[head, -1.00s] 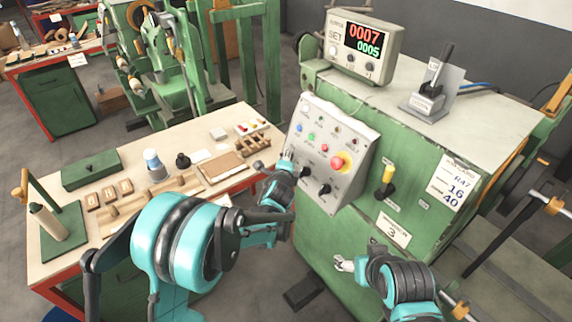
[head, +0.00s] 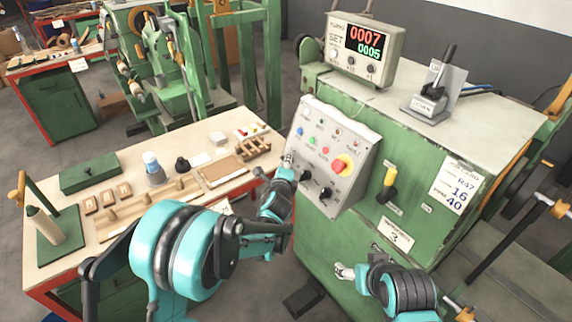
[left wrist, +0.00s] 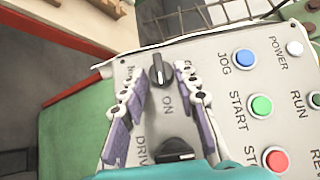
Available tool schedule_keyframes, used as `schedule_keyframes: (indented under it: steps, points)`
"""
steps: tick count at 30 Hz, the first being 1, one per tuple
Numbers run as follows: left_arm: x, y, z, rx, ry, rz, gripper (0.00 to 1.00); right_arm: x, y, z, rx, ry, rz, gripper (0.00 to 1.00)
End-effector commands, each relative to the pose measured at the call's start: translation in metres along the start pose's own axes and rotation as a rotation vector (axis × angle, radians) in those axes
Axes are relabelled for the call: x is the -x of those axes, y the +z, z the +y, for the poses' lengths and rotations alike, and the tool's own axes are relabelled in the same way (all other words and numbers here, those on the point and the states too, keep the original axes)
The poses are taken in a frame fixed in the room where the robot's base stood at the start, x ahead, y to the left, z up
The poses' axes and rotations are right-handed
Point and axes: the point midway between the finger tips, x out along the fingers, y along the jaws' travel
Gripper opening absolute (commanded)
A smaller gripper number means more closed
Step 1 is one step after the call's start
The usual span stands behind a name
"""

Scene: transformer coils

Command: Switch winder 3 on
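My left gripper (head: 287,160) is at the panel's left edge. In the left wrist view its fingers (left wrist: 160,77) are apart, one on each side of the upper black knob (left wrist: 161,72), beside an "ON" mark. Contact with the knob is unclear. The lower knob (left wrist: 176,151) is partly hidden. My right gripper (head: 343,271) is low before the machine, too small to judge.
A counter box (head: 365,48) reading 0007 and 0005 and a lever on a stand (head: 432,95) are on the machine top. A workbench (head: 125,165) with tools and wooden parts is at left.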

Motion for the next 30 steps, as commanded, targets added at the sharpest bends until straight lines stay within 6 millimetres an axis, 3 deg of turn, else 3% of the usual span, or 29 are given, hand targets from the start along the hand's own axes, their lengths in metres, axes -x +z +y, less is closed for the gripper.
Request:
schedule_keyframes:
  steps: [8, 21, 30]
  points:
    - [0.009, 0.0, -0.001, 0.0, -0.001, 0.001, 0.3, 0.0, 0.0, 0.0, 0.0, 0.0, 0.0, 0.74]
    - [0.097, 0.0, 0.0, 0.0, 0.0, 0.001, 0.3, 0.0, 0.0, 0.0, 0.0, 0.0, 0.0, 0.74]
    - [0.12, 0.0, 0.0, 0.001, 0.0, 0.001, 0.3, 0.0, 0.0, 0.0, 0.0, 0.0, 0.0, 0.74]
